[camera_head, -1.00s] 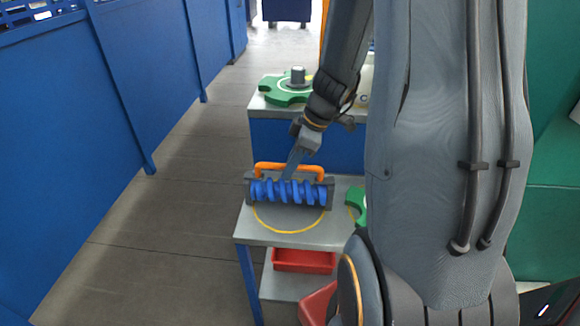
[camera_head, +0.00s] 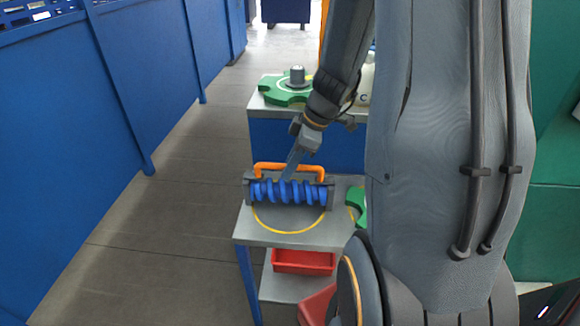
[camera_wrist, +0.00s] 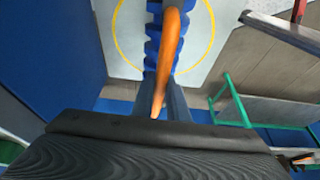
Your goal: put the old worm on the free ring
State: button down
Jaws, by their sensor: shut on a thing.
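The old worm is a blue screw (camera_head: 288,192) in a grey frame with an orange handle (camera_head: 262,167). It lies level over the grey cart top (camera_head: 252,226), above the yellow ring (camera_head: 288,232) drawn there. I cannot tell whether it touches the top. My gripper (camera_head: 286,176) is shut on the orange handle from above; the fingertips are partly hidden behind the screw. In the wrist view the orange handle (camera_wrist: 170,50) runs between my fingers, the blue screw (camera_wrist: 152,48) lies beneath, and the yellow ring (camera_wrist: 212,38) shows around it.
A green star-shaped part (camera_head: 357,200) stands right of the ring, partly hidden by my arm. Another green part (camera_head: 284,90) sits on the cart behind. Red bins (camera_head: 304,262) are on the shelf below. Blue panels (camera_head: 70,130) line the left; the aisle floor is clear.

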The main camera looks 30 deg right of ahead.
jog(key=shift+f+b, duration=0.25)
jog(key=shift+b, duration=0.25)
dwell(0.4)
jog(key=c, duration=1.6)
grip_release()
jog(key=shift+c, duration=0.2)
jog(key=shift+v, duration=3.9)
jog(key=s+a+f+m+g+h, duration=0.2)
jog(key=s+a+f+m+h, duration=0.1)
jog(key=s+a+m, duration=0.7)
jog(key=a+m, duration=0.1)
jog(key=a, duration=0.1)
jog(key=shift+s+a+f+h, duration=0.2)
jog(key=shift+a+f+h, duration=0.15)
jog(key=shift+h, duration=0.05)
